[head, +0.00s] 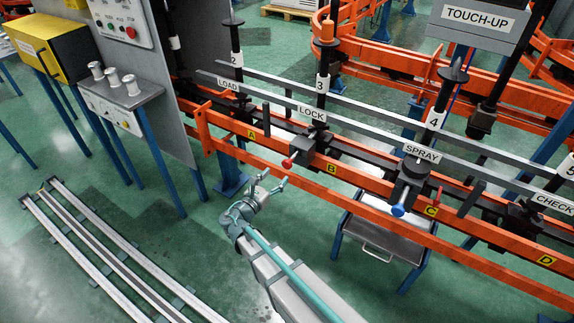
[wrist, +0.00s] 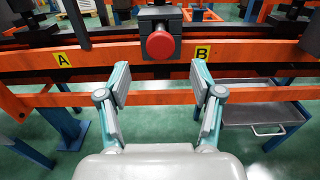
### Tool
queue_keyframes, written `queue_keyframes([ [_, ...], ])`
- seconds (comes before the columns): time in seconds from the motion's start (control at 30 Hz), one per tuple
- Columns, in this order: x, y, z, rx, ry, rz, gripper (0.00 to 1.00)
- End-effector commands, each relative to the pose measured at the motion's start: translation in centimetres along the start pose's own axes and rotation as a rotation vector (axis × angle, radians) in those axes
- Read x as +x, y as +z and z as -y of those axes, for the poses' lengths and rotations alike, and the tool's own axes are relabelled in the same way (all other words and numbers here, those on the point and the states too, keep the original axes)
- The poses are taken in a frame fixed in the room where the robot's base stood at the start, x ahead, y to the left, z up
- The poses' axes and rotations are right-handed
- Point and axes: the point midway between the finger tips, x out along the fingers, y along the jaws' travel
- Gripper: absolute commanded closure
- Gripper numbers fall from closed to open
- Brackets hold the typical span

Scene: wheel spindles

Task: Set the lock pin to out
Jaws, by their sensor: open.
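The lock pin appears as a red round knob (head: 287,163) on a dark block (head: 303,147) under the LOCK sign (head: 312,112). In the wrist view the red knob (wrist: 160,45) faces me at top centre, between the yellow A (wrist: 63,60) and B (wrist: 202,52) labels. I cannot tell how far the pin stands out. My gripper (head: 273,178) is open and empty, just in front of and below the knob. In the wrist view its two fingers (wrist: 160,78) stand apart, below the knob and not touching it.
Orange rails (head: 380,208) run across in front of the spindles. A blue knob (head: 397,210) sits under the SPRAY sign (head: 421,152). A grey tray table (head: 375,240) stands below the rails at right. Floor rails (head: 100,255) lie at left; green floor between is clear.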

Motion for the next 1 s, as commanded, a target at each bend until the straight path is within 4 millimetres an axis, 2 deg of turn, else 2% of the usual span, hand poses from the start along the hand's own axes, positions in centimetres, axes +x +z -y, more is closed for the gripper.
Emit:
queue_keyframes([
  [0.2, 4.0, 0.0, -0.1, 0.002, -0.003, 0.0, 0.34],
  [0.4, 6.7, -0.1, -0.1, 0.003, -0.001, -0.001, 0.34],
  [0.6, 7.8, 0.0, 0.0, 0.002, -0.001, 0.0, 0.34],
  [0.87, 7.8, 0.0, 0.0, 0.002, 0.0, 0.0, 0.34],
  [1.0, 7.8, 0.0, 0.0, 0.002, 0.0, -0.001, 0.54],
])
